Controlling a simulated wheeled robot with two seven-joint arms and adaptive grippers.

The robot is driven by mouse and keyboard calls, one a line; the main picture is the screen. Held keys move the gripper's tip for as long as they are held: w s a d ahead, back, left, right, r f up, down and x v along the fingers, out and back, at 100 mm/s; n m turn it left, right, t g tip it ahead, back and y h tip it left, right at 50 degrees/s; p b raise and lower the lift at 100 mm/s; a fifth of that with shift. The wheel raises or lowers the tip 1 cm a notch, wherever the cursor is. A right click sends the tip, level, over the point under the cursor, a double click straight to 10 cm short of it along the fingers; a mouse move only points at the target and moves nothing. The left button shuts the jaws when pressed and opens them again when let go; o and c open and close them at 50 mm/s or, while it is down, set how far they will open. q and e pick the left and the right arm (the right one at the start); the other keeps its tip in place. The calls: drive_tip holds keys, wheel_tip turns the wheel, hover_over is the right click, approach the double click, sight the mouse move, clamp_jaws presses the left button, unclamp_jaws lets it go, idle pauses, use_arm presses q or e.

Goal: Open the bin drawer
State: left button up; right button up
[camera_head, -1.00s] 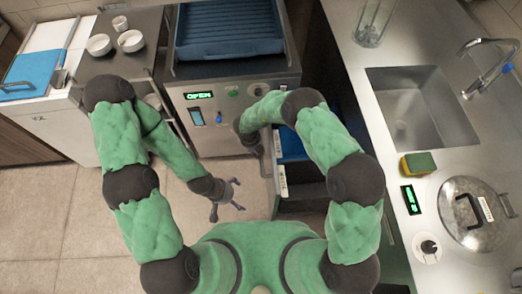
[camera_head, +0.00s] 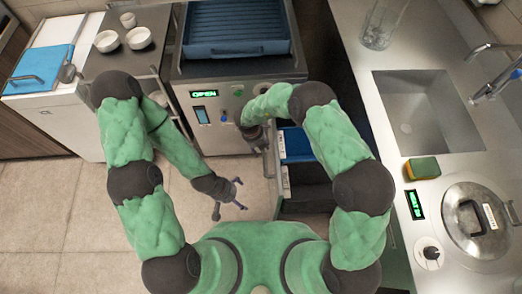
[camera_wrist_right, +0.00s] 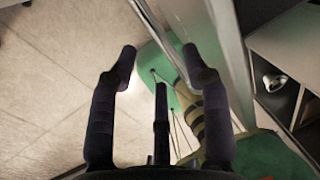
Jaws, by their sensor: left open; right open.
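The bin drawer (camera_head: 285,180) under the right counter stands pulled out, with pale labels on its front and a blue bin (camera_head: 297,143) showing inside. My right gripper (camera_head: 268,163) is beside the drawer front, partly hidden by its own wrist. In the right wrist view my right gripper (camera_wrist_right: 160,62) is open, with nothing held between its fingers. A metal panel edge (camera_wrist_right: 205,45) runs close by its right finger; I cannot tell whether they touch. My left gripper (camera_head: 231,198) is open and empty over the floor, left of the drawer.
The dishwasher-like unit (camera_head: 205,130) with a lit OPEN display stands ahead, a blue rack (camera_head: 235,47) on top. A sink (camera_head: 432,95), sponge (camera_head: 422,167) and lidded pot (camera_head: 475,220) are on the right counter. Tiled floor (camera_head: 60,210) is clear on the left.

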wheel_tip(320, 180, up, 7)
drive_tip(key=a, duration=0.1)
drive_tip(key=shift+a+r, duration=0.2)
drive_tip(key=shift+a, duration=0.05)
drive_tip(key=shift+s, duration=0.1)
idle(0.4)
